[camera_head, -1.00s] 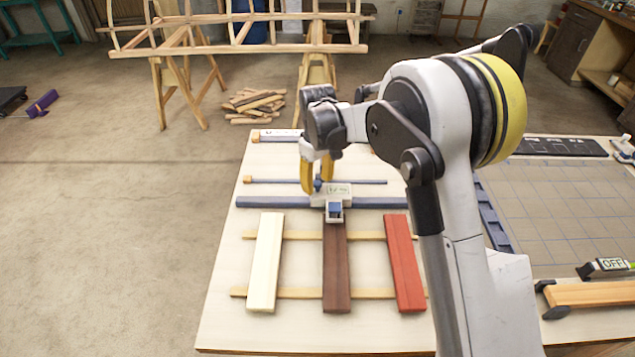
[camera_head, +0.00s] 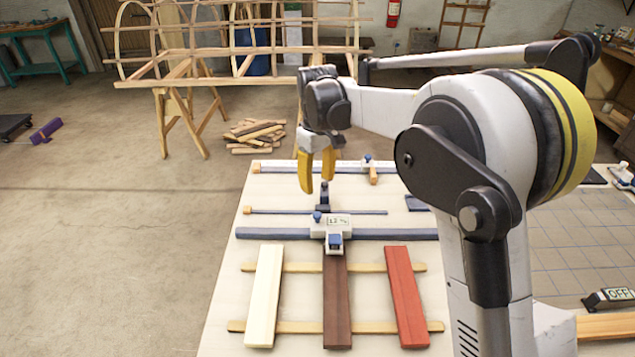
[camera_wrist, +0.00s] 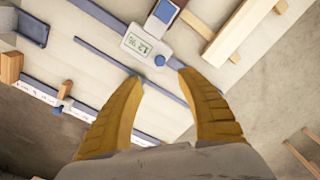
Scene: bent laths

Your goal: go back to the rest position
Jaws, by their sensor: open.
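My gripper (camera_head: 318,172) has yellow fingers and hangs above the far part of the workbench (camera_head: 225,285). Its fingers are apart with nothing between them, as the wrist view (camera_wrist: 167,105) also shows. Below and nearer stands a white and blue gauge with a small display (camera_head: 338,221), seated on a blue rail (camera_head: 275,233). The display also shows in the wrist view (camera_wrist: 145,45) and seems to read about 12 %. The dark brown lath (camera_head: 337,305) reaches the gauge. A cream lath (camera_head: 264,300) lies left of it and a red lath (camera_head: 406,300) right, across two thin wooden strips.
A wooden lattice frame on trestles (camera_head: 170,125) stands behind the bench. A pile of wood offcuts (camera_head: 254,135) lies on the floor. A grid mat (camera_head: 580,245) and a device reading OFF (camera_head: 612,297) are at the right. Open floor lies left.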

